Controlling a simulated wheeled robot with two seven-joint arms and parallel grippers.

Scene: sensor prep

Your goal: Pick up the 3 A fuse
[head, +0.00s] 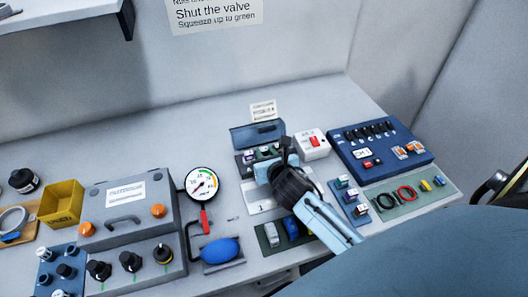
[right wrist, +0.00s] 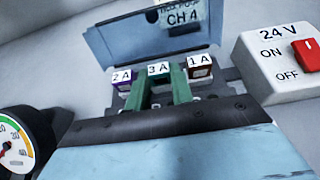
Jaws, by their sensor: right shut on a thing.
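The 3 A fuse (right wrist: 159,69) shows its white label in the right wrist view, between the 2 A fuse (right wrist: 121,77) and the 1 A fuse (right wrist: 200,66). All three are at the grey fuse box, whose blue lid (right wrist: 120,40) stands open behind. My right gripper (right wrist: 161,88) is shut on the 3 A fuse, with green uprights on both sides of its label. In the head view my right gripper (head: 274,163) covers part of the box's front. I cannot tell whether the fuse is lifted from its seat. My left gripper is not in view.
A white 24 V switch box (head: 312,146) with a red rocker stands right of the fuse box. A blue panel (head: 370,140) is farther right. A pressure gauge (head: 201,184) and a grey case (head: 128,205) stand left. Loose parts lie on boards nearby.

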